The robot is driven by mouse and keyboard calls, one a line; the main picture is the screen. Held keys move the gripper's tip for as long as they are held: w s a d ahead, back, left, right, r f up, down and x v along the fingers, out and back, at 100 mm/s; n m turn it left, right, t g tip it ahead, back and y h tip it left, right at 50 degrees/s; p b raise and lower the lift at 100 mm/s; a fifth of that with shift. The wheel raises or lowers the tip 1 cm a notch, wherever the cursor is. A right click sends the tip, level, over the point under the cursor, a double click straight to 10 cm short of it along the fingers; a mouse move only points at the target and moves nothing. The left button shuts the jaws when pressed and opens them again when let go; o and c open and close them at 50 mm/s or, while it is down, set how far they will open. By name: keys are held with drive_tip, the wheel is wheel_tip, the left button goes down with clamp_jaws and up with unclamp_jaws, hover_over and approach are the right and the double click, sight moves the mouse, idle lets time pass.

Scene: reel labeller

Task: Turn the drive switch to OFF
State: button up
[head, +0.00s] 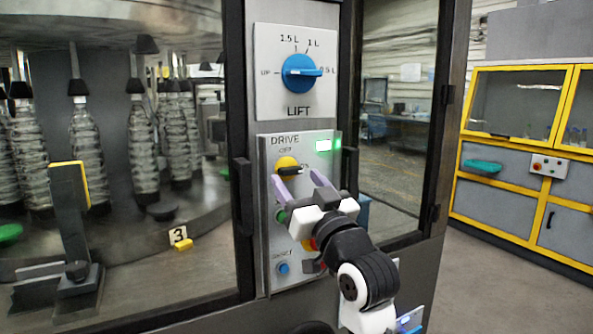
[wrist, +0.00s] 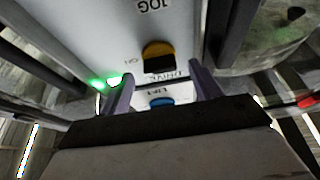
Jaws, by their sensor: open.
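The drive switch (head: 286,163) is a yellow round knob with a black handle on the grey drive panel (head: 262,232). In the head view its handle points right; the label above it appears to read OFF. The wrist view shows the knob (wrist: 158,50) upside down, with ON lettered to its left. A green lamp (head: 323,145) is lit at the panel's upper right. My gripper (head: 295,177) is open, its two lilac fingers spread just below the switch and pointing at the panel. I cannot tell whether either finger touches the knob. My wrist hides part of the lower panel.
Above is the lift panel (head: 266,92) with a blue selector (head: 300,72). Below are a partly hidden green button (head: 281,215) and a blue button (head: 283,268). A black door handle (head: 242,198) stands close at left. Floor is open at right, before yellow-framed cabinets (head: 520,222).

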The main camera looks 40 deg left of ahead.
drive_tip(key=shift+x, duration=0.9)
drive_tip(key=shift+c, duration=0.3)
drive_tip(key=c, duration=0.9)
drive_tip(key=shift+f, duration=0.1)
